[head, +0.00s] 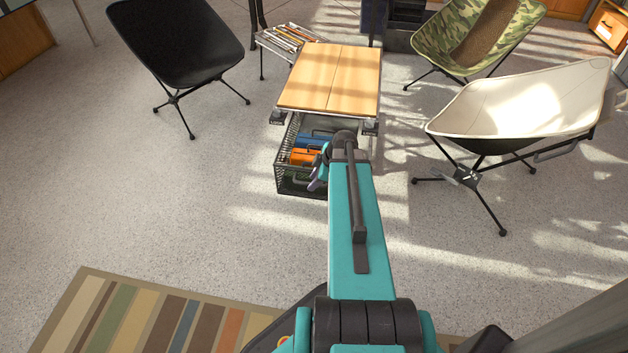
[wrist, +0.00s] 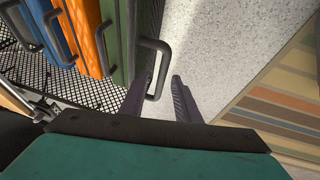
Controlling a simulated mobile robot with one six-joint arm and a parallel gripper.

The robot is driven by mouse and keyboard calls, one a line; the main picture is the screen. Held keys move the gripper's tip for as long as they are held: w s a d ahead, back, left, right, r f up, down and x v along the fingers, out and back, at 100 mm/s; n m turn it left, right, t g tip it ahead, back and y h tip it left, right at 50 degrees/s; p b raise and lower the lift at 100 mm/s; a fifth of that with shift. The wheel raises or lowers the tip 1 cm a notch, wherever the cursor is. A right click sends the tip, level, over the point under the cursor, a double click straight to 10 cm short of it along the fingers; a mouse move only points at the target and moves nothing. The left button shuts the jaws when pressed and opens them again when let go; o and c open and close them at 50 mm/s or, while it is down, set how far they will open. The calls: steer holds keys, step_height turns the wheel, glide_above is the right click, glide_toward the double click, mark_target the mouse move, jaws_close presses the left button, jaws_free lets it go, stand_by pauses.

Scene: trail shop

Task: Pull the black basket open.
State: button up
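The black basket (head: 282,160) is a wire-mesh drawer under a small wooden-topped table (head: 330,78). It sticks out from below the table's front edge, and its contents show. In the wrist view, its mesh floor (wrist: 92,92) and dark front wall (wrist: 150,28) are visible. A dark bar handle (wrist: 165,62) stands out from that wall. My gripper (wrist: 160,100) is open at the front of the basket. The handle's lower end shows between the two fingers, with a gap to the right finger.
Orange (head: 304,156) and blue (head: 314,138) items lie in the basket; a green one (wrist: 112,30) shows in the wrist view. A black chair (head: 178,42) stands left, a cream chair (head: 525,105) right. A striped rug (head: 150,315) lies in front. Floor before the basket is clear.

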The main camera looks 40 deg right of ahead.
steer(key=p+v, duration=0.3)
steer(key=v, duration=1)
steer(key=shift+s+r+p, duration=0.15)
steer(key=shift+r+p, duration=0.2)
steer(key=shift+p, duration=0.05)
